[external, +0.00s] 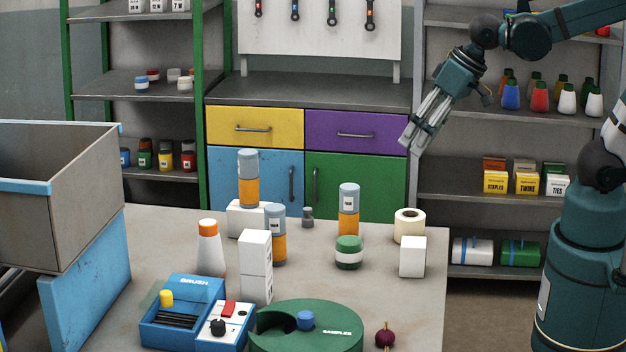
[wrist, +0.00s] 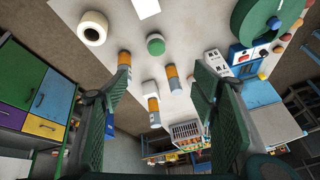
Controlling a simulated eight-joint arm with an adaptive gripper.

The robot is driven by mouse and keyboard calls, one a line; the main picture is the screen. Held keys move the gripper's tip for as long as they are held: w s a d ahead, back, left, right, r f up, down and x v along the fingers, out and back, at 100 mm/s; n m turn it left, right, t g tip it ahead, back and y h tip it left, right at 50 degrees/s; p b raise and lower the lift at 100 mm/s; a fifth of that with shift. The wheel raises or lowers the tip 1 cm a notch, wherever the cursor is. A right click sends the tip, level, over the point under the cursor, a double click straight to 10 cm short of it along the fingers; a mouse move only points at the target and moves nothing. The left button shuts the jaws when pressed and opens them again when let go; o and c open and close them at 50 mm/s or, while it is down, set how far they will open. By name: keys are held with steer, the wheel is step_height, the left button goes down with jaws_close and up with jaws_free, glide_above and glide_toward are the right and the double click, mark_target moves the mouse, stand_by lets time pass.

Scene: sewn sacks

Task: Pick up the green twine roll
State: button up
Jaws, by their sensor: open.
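The green twine roll (external: 348,252) is a short green cylinder with a white band, upright on the grey table right of its middle. It also shows in the wrist view (wrist: 155,44), seen from above as a green disc, beyond and between my fingers. My gripper (external: 412,140) is open and empty, high above the table and up to the right of the roll, its fingers pointing down and left. In the wrist view both green-padded fingers (wrist: 152,95) are spread wide. Nothing touches the roll.
Blue-and-orange cylinders (external: 348,211) stand close behind and left of the roll. A cream roll (external: 409,225) and white box (external: 412,257) are to its right. A green round tray (external: 340,335) and a blue brush box (external: 180,318) are in front. A small grey weight (external: 307,217) is behind.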

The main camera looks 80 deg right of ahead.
steer(key=w+f+m+g, duration=0.3)
steer(key=w+f+m, duration=0.5)
steer(key=w+f, duration=0.15)
steer(key=m+g, duration=0.2)
steer(key=m, duration=0.5)
glide_above(349, 239)
steer(key=f, duration=0.7)
steer(key=f+b, duration=0.1)
steer(key=f, duration=0.2)
steer(key=shift+s+a+f, duration=0.1)
steer(key=shift+s+f, duration=0.1)
steer(key=shift+s, duration=0.15)
steer(key=shift+w+f+g, duration=0.1)
steer(key=shift+f+g, duration=0.2)
steer(key=shift+f, duration=0.15)
steer(key=shift+f, duration=0.15)
steer(key=shift+f, duration=1.15)
steer(key=shift+f, duration=0.15)
steer(key=shift+w+f, duration=0.2)
steer(key=shift+f, duration=2.25)
steer(key=c, duration=1)
